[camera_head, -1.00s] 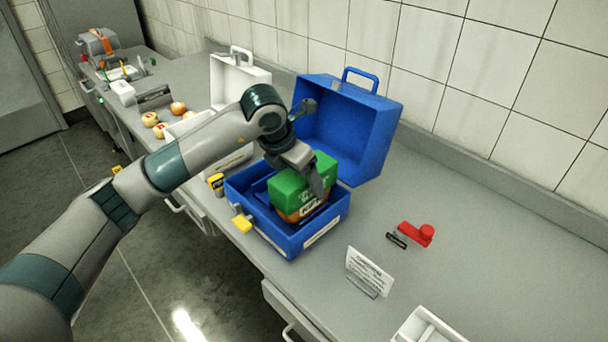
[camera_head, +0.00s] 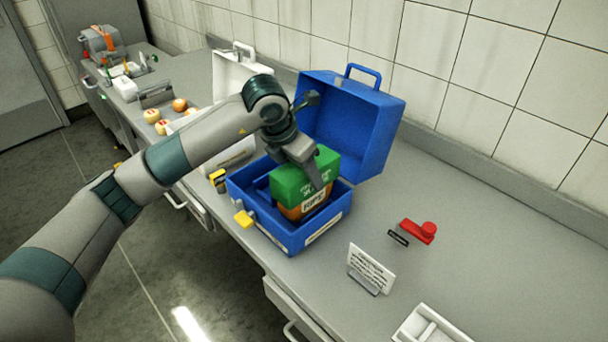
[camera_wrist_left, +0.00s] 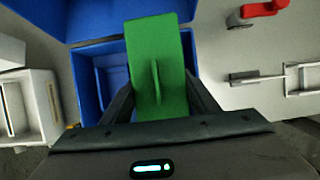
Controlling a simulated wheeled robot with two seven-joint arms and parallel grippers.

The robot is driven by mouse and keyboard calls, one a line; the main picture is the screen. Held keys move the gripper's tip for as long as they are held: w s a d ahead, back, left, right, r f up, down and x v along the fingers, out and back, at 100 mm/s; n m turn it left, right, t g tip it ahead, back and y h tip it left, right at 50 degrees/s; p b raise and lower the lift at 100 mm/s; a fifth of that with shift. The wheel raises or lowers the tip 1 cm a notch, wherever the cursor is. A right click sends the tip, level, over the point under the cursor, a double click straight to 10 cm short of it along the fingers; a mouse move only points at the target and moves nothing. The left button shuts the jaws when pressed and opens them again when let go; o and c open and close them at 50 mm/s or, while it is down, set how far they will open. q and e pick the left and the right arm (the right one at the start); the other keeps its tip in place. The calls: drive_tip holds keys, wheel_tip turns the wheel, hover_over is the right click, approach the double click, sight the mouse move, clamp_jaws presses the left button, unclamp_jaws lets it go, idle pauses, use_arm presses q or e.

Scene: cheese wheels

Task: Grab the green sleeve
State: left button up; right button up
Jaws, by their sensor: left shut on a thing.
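The green sleeve (camera_head: 303,179) sits over an orange-brown item with a white label (camera_head: 314,204), inside the open blue case (camera_head: 284,240). My left gripper (camera_head: 312,178) reaches down onto the sleeve from above. In the left wrist view the sleeve's green top (camera_wrist_left: 152,45) with a raised fin lies between the two dark fingers of my left gripper (camera_wrist_left: 160,95). The gripper is shut on the sleeve. The lower part of the item is hidden by the case wall. My right gripper is not in view.
The case's raised blue lid (camera_head: 365,130) stands behind the sleeve. A white case (camera_head: 238,75) and several round cheeses (camera_head: 179,105) are at the back left. A red clamp-like object (camera_head: 420,230), a white sign (camera_head: 371,268) and a white tray (camera_head: 428,325) stand right; counter between them is clear.

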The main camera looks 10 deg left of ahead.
use_arm(q)
wheel_tip(320, 180, up, 8)
drive_tip(key=b, duration=0.3)
drive_tip(key=shift+r, duration=0.6)
drive_tip(key=shift+f, duration=0.1)
